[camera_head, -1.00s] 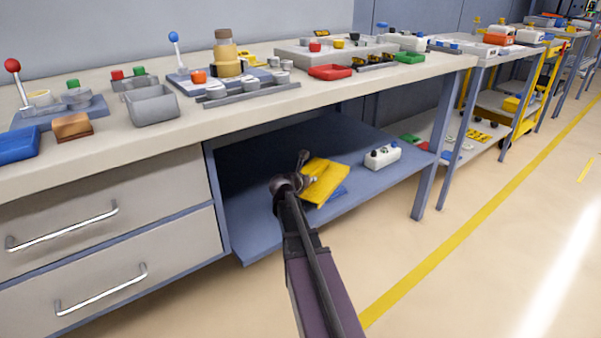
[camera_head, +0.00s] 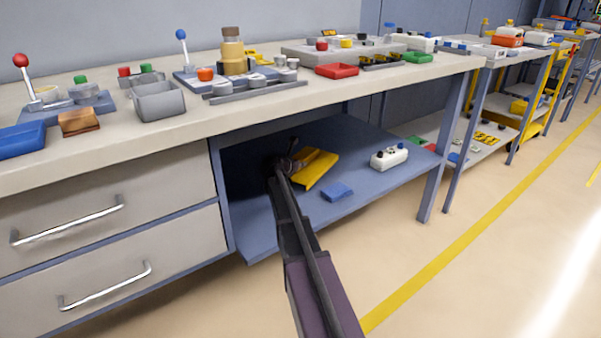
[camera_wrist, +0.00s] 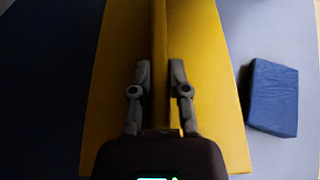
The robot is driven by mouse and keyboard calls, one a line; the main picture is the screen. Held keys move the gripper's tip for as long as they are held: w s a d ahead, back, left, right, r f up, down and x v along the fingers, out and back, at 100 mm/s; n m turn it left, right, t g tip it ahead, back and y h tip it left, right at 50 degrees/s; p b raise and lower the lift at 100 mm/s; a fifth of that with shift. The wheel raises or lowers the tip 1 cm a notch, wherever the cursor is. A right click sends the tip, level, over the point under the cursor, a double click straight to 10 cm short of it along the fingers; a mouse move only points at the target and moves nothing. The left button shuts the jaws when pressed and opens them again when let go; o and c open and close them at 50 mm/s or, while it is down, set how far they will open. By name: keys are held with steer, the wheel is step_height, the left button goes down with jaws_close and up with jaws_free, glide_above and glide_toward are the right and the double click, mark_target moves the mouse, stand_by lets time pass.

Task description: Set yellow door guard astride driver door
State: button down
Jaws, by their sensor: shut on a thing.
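The yellow door guard (camera_head: 316,167) is in the workbench's lower shelf bay in the head view. In the wrist view the guard (camera_wrist: 209,95) is a wide yellow sheet with a raised ridge along its middle. My gripper (camera_wrist: 160,85) is shut on that ridge, one finger on each side. In the head view my gripper (camera_head: 288,163) reaches into the bay at the guard's left end. I cannot tell whether the guard touches the shelf. No car door shows in either view.
A blue block (camera_head: 338,191) lies on the blue lower shelf (camera_head: 372,186), right of the guard; it also shows in the wrist view (camera_wrist: 273,98). A white box (camera_head: 389,158) stands farther right. The benchtop (camera_head: 200,124) hangs over the shelf, with drawers (camera_head: 110,230) left.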

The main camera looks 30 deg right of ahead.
mark_target(300, 171)
steer(key=shift+f+b, duration=1.75)
steer(key=shift+b, duration=0.05)
steer(key=shift+f, duration=0.15)
steer(key=c, duration=0.6)
jaws_free()
steer(key=shift+r, duration=0.2)
steer(key=shift+s+a+r, duration=0.15)
steer(key=shift+a, duration=0.05)
steer(key=p+v, duration=0.4)
steer(key=v, duration=0.7)
steer(key=shift+s+a+r+p, duration=0.1)
steer(key=shift+a+p, duration=0.05)
steer(key=shift+p, duration=0.15)
